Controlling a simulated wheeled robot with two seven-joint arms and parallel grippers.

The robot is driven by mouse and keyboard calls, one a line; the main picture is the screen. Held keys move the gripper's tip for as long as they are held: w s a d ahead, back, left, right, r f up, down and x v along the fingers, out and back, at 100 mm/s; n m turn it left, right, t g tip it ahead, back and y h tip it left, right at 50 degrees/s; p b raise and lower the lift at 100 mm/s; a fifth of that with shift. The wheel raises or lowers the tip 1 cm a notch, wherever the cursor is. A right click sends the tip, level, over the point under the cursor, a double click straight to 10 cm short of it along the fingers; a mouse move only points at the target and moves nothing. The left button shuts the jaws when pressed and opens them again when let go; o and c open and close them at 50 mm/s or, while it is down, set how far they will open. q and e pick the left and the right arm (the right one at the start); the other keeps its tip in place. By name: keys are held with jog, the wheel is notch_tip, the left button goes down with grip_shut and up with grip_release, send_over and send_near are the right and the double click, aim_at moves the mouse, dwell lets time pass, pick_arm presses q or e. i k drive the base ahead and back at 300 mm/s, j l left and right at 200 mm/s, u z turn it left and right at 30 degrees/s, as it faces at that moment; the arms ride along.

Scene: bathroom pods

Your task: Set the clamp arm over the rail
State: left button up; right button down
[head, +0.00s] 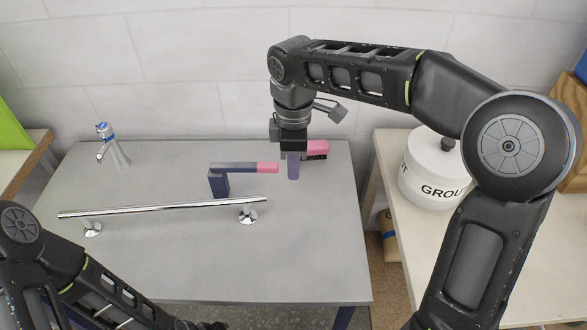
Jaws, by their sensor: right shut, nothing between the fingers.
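The clamp has a dark blue block (219,185) standing on the grey tabletop behind the rail. Its clamp arm (235,167), grey with a pink end, points right, roughly parallel to the rail and not crossing it in this view. The chrome rail (165,208) runs across the table on two round feet. My right gripper (292,160) points down, shut and empty, to the right of the pink end and apart from it. A purple piece shows below its wrist, and a pink-and-black block (317,149) beside it. My left gripper is mostly cut off at the bottom edge.
A chrome tap (112,148) with a blue top stands at the back left. A white grout bucket (433,175) stands on a pale bench (400,225) to the right, across a gap. The tabletop in front of the rail is clear.

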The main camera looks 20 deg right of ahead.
aim_at(243, 167)
jog(key=k, duration=1)
